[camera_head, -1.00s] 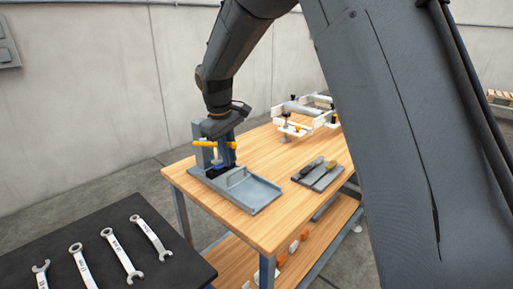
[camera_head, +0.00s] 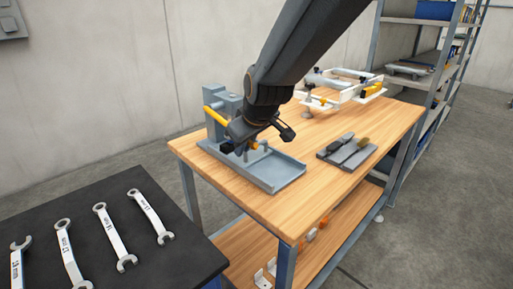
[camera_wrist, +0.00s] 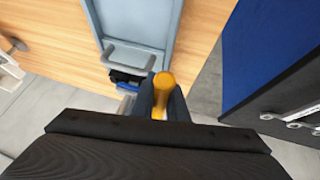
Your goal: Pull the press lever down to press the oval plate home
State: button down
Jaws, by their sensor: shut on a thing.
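The grey press (camera_head: 222,103) stands at the left end of the wooden table. In the wrist view my gripper (camera_wrist: 162,98) is shut on the yellow handle (camera_wrist: 164,82), which lies between the two fingers. A dark blue and black block (camera_wrist: 127,78) sits beside the fingers at the press base. I cannot make out the oval plate; my gripper covers that area in the head view.
A grey tray (camera_head: 283,174) extends from the press base. A grey holder with dark tools (camera_head: 346,152) lies right of it. A white frame fixture (camera_head: 318,100) stands at the back. A dark bench with several wrenches (camera_head: 147,213) is at front left. Shelving (camera_head: 440,60) stands behind right.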

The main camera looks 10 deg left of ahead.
aim_at(249, 144)
jog(key=shift+a+f, duration=0.1)
jog(key=shift+f, duration=0.05)
dwell(0.4)
jog(key=c, duration=1.7)
grip_release()
jog(key=shift+c, duration=0.2)
jog(key=shift+r, duration=0.2)
jog(key=v, duration=0.7)
jog(key=shift+s+d+b, duration=0.15)
jog(key=shift+d+b, duration=0.05)
jog(key=shift+b, duration=0.2)
jog(key=shift+r, duration=0.1)
